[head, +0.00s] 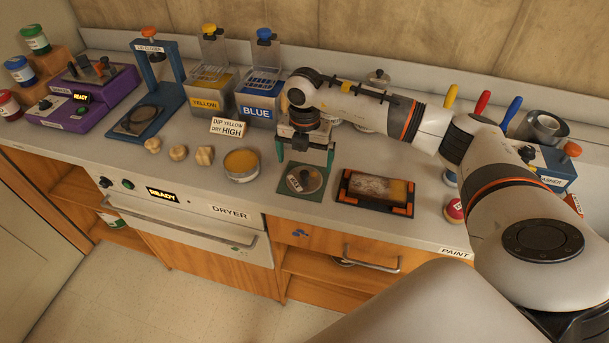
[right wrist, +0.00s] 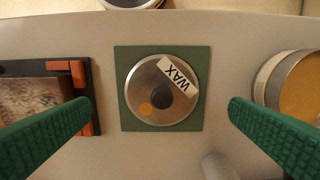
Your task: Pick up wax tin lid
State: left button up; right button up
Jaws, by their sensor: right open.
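The wax tin lid (right wrist: 142,82) is a round silver disc with a dark knob, a WAX label and an orange spot. It lies flat on a square green mat (right wrist: 124,122). In the head view the lid (head: 312,183) is on the counter between the open tin of yellow wax (head: 241,163) and the black and orange framed tray (head: 375,192). My right gripper (head: 306,157) is open above the lid, its green fingers pointing down. In the right wrist view its fingers stand either side of the lid with clear gaps, touching nothing. My left gripper is not in view.
Several wooden knobs (head: 178,153) stand left of the wax tin. Behind are the yellow bin (head: 207,92), blue bin (head: 257,103) and a DIP YELLOW DRY HIGH sign (head: 230,127). The dryer front (head: 190,219) is below the counter edge.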

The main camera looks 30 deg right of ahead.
aim_at(304, 172)
jog(key=shift+f+p, duration=0.35)
jog(key=shift+f, duration=0.25)
jog(key=f+p, duration=0.1)
jog(key=f, duration=0.3)
jog(key=shift+w+f, duration=0.2)
jog(key=shift+c, duration=0.6)
jog(key=shift+d, duration=0.1)
jog(key=c, duration=0.7)
